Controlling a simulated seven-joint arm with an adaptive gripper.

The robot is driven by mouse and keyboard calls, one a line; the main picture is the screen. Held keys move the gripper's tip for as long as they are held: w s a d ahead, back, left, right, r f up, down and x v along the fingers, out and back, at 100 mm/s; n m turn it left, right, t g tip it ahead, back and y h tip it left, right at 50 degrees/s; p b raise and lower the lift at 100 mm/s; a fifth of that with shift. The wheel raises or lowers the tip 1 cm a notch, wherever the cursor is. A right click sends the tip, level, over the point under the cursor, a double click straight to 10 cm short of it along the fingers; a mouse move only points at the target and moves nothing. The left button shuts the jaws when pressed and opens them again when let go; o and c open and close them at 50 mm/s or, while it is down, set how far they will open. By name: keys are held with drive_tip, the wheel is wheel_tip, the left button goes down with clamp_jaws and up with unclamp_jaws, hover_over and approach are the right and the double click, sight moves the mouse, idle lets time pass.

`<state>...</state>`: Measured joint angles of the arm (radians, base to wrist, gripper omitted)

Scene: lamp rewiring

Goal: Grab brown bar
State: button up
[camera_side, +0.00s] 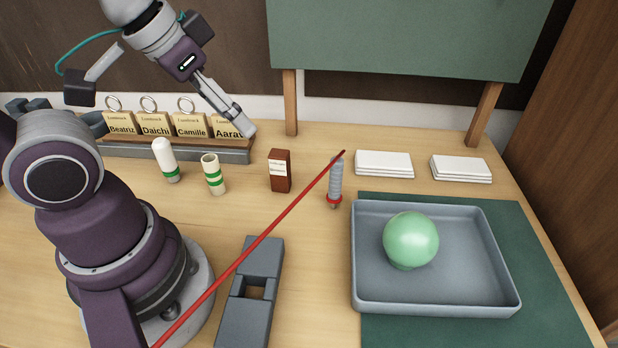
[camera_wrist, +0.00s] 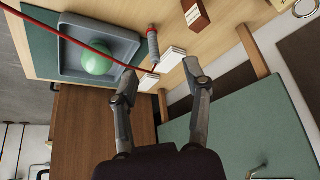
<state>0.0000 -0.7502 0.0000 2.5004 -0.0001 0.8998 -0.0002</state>
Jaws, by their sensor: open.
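The brown bar (camera_side: 280,171) is a small upright reddish-brown block with a pale label, standing on the wooden table near the middle of the side view. It also shows at the top of the wrist view (camera_wrist: 195,14), partly cut off by the frame edge. My gripper (camera_side: 240,126) is raised above the table, up and to the left of the bar in the side view, apart from it. In the wrist view my gripper (camera_wrist: 161,77) shows its two fingers spread, with nothing held between them.
A red cable (camera_side: 250,248) runs across to a grey ribbed cylinder (camera_side: 335,180) right of the bar. Green-banded cylinders (camera_side: 213,174) stand left of it. A grey tray (camera_side: 450,306) holds a green ball (camera_side: 410,238). White stacks (camera_side: 384,164) and tagged blocks (camera_side: 155,124) line the back.

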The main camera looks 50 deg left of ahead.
drive_tip(key=shift+o, duration=1.2)
drive_tip(key=m+g, duration=0.5)
drive_tip(key=m, duration=0.5)
hover_over(279, 152)
drive_tip(key=f, duration=0.6)
drive_tip(key=shift+s+d+f, duration=0.1)
drive_tip(key=shift+s+f, duration=0.2)
drive_tip(key=shift+f, duration=0.05)
drive_tip(key=shift+g, duration=0.3)
drive_tip(key=f, duration=1)
drive_tip(key=shift+w+f, duration=0.25)
drive_tip(key=shift+f, duration=0.15)
drive_tip(key=shift+c, duration=0.4)
clamp_jaws()
